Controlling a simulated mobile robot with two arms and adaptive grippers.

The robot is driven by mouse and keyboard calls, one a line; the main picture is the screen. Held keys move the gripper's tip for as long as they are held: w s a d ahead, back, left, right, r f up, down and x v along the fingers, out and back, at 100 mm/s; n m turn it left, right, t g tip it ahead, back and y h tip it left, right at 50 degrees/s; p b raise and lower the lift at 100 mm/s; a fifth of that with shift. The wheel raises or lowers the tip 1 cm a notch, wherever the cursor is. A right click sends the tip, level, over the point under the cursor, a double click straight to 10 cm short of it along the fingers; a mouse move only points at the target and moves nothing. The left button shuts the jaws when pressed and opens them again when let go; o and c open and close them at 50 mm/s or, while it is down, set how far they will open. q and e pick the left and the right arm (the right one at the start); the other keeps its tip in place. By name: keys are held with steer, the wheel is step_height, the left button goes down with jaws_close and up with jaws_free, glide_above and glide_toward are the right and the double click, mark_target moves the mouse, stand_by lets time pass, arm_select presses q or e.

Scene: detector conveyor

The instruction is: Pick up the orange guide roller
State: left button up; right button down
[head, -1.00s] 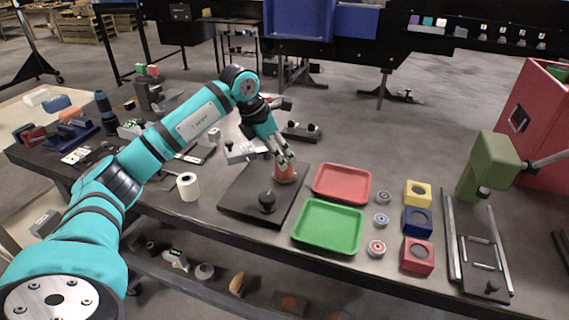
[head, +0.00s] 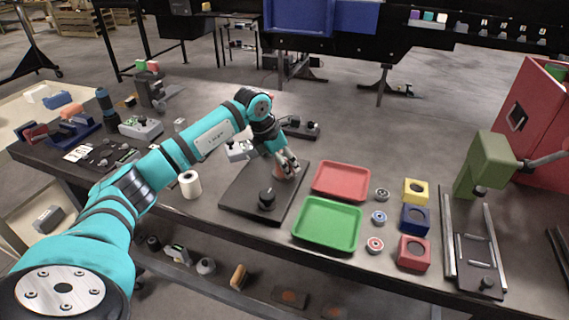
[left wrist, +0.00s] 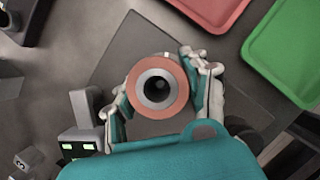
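The orange guide roller (left wrist: 134,92) shows in the left wrist view as an orange ring with a pale inner ring and a dark centre. In the head view the roller (head: 281,174) is partly hidden behind my fingers, at the far part of the dark plate (head: 243,194). My left gripper (head: 289,169) is down at the roller. In the left wrist view its fingers (left wrist: 158,88) stand open on either side of the ring; whether they touch it I cannot tell. My right gripper is not in view.
A red tray (head: 341,181) and a green tray (head: 327,225) lie empty right of the plate. A black knob (head: 267,198) stands on the plate's near part. A white roll (head: 190,185) stands to its left. Small bearings and coloured blocks (head: 415,219) stand further right.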

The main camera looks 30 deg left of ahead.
arm_select(q)
steer(key=c, duration=0.7)
steer(key=shift+r, duration=0.2)
